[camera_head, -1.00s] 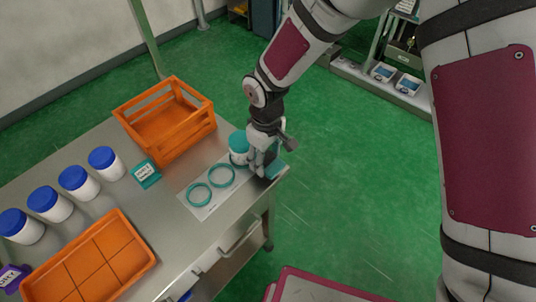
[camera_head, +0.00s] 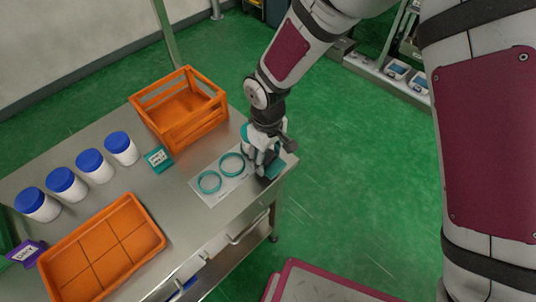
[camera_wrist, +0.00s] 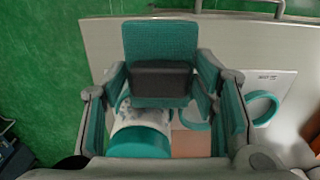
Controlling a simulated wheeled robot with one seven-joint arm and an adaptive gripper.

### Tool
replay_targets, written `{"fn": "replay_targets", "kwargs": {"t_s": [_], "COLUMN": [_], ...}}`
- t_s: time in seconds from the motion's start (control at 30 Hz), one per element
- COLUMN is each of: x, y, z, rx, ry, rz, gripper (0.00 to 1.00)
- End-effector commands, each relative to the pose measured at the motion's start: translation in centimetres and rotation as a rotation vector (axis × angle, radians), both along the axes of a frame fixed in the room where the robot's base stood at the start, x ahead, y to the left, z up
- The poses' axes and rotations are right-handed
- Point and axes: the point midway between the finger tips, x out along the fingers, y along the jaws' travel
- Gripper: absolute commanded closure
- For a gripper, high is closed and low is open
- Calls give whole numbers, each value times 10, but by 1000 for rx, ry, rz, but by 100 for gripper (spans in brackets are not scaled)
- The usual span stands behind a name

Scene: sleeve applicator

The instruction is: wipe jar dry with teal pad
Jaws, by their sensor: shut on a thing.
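My gripper (camera_head: 266,160) is shut on the teal pad (camera_wrist: 160,42), which has a dark grip block (camera_wrist: 160,82) between the fingers. The pad also shows beside the fingers in the head view (camera_head: 274,170). The jar has a teal lid (camera_wrist: 140,143) and a pale, marked body (camera_wrist: 140,116). In the wrist view it is just below the pad, toward the left finger. In the head view the jar is mostly hidden behind my gripper, with only some lid (camera_head: 245,132) showing. I cannot tell whether pad and jar touch.
A white sheet (camera_head: 211,196) with two teal rings (camera_head: 209,182) (camera_head: 232,164) lies left of my gripper. Several blue-lidded jars (camera_head: 67,184) and an orange divided tray (camera_head: 150,257) stand left. The table edge is close on the right.

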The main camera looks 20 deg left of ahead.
Motion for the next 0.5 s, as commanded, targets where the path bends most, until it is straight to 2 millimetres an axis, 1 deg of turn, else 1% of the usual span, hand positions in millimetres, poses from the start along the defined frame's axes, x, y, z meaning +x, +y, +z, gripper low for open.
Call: {"fn": "replay_targets", "kwargs": {"t_s": [0.5], "x": [23], "y": [-9], "z": [0], "rx": [1], "ry": [0], "rz": [-1], "gripper": [69]}}
